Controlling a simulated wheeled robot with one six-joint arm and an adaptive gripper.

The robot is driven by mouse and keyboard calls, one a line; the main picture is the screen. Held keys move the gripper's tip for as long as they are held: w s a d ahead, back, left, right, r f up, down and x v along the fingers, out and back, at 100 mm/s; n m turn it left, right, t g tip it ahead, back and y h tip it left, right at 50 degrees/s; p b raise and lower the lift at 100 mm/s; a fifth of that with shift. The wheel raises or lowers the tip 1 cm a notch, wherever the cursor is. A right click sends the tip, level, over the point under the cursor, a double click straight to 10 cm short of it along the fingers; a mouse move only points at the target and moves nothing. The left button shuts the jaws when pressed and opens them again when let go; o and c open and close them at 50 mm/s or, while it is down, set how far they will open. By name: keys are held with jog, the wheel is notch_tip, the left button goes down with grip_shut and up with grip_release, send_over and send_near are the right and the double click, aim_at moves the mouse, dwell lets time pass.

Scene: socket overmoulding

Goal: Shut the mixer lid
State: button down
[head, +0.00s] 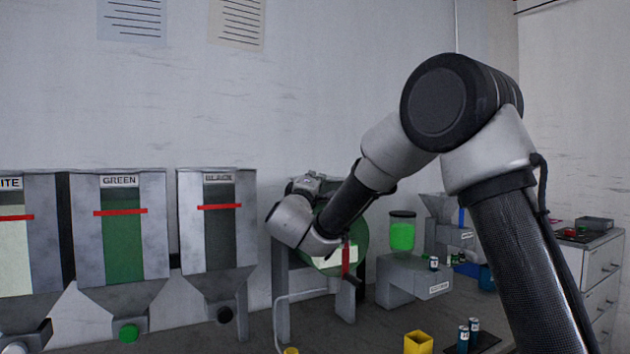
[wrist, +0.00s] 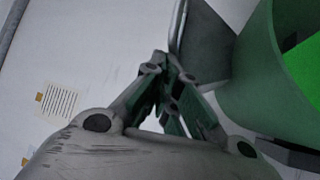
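The mixer has a green drum (head: 360,232) on a grey stand, partly hidden behind my arm in the head view. In the wrist view the drum (wrist: 262,85) is at the right, its mouth open on bright green inside. A grey panel (wrist: 206,45), which looks like the raised lid, stands beside the drum's rim. My gripper (wrist: 163,62) has its fingertips together close to the left edge of this panel; I cannot tell whether they touch it. In the head view my gripper (head: 308,184) is above the drum, partly hidden by my wrist.
Hoppers labelled green (head: 120,225) and black (head: 208,225) stand left of the mixer. A grey machine (head: 415,280) with a bright green container (head: 402,236) is at its right. A yellow cup (head: 418,343) and small cylinders (head: 463,338) are in front. A drawer cabinet (head: 600,270) is far right.

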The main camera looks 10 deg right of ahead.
jog(key=v, duration=1.1)
jog(key=s+d+f+n+g+h, duration=0.1)
jog(key=d+f+n+g+h, duration=0.1)
jog(key=d+f+g, duration=0.6)
jog(key=s+d+f+m+g, duration=0.3)
jog(key=s+d+f+g, duration=0.45)
jog(key=s+d, duration=0.55)
jog(key=s+d+f+m+y, duration=0.1)
jog(key=s+d+m+y, duration=0.2)
jog(key=s, duration=0.7)
jog(key=s+d+f+m+y, duration=0.1)
jog(key=s+d+m+y, duration=0.2)
jog(key=s+m+y, duration=0.3)
jog(key=s+y, duration=0.1)
jog(key=s, duration=0.3)
jog(key=shift+s, duration=0.4)
jog(key=shift+d+f, duration=0.1)
jog(key=shift+d, duration=0.05)
